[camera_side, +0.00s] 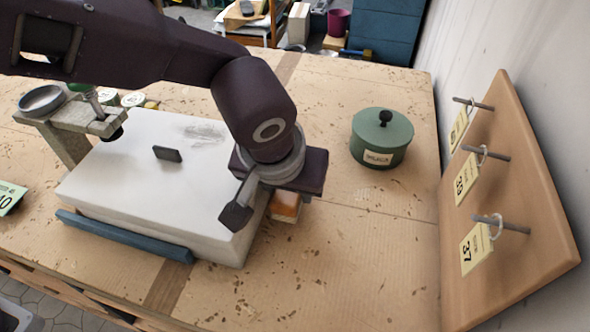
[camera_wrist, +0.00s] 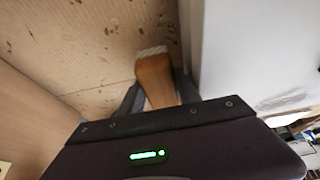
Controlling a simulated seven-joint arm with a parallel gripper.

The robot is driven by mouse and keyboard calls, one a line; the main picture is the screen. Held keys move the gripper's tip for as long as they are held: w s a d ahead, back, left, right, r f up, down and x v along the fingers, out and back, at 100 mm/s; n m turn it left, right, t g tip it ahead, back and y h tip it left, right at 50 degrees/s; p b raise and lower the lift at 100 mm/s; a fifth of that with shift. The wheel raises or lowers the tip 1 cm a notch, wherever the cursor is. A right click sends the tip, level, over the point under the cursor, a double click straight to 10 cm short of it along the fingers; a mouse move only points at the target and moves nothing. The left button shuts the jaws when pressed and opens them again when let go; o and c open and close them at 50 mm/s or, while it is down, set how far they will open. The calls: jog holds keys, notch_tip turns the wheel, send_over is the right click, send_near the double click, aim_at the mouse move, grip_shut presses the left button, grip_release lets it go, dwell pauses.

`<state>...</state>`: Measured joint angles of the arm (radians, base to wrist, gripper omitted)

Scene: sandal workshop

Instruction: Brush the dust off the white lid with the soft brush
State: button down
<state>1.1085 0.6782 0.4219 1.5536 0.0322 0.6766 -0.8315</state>
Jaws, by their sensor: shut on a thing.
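The white lid (camera_side: 125,190) is a broad pale slab with a small dark handle (camera_side: 168,153) on top. A grey dust smear (camera_side: 203,133) lies near its far right corner. My gripper (camera_wrist: 155,92) is shut on the soft brush (camera_wrist: 154,78), which has an orange-brown wooden body and pale bristles pointing away from my gripper. In the side view, the brush (camera_side: 286,206) is low beside the lid's right side, partly hidden by my gripper. I cannot tell whether the bristles touch the table. The lid's side also shows in the wrist view (camera_wrist: 230,50).
A green lidded pot (camera_side: 382,140) stands to the right. A board with pegs and numbered tags (camera_side: 505,200) is at the far right. A blue strip (camera_side: 125,236) runs along the lid's front. A grey stand (camera_side: 70,135) overlaps its left corner. The front right table is clear apart from flecks.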

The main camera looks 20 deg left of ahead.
jog(key=c, duration=1.5)
grip_release()
jog(key=shift+c, duration=0.2)
jog(key=c, duration=0.5)
notch_tip(320, 180, up, 18)
jog(key=r, duration=0.1)
jog(key=w+a+n+g+y, duration=0.3)
jog(key=a+n+g+y, duration=0.15)
jog(key=a+n, duration=1.45)
jog(key=shift+m, duration=0.5)
jog(key=shift+a+f, duration=0.15)
jog(key=shift+f, duration=1.7)
jog(key=shift+a+f, duration=0.15)
jog(key=shift+f, duration=1.75)
jog(key=shift+a+f, duration=0.15)
jog(key=shift+f, duration=1.7)
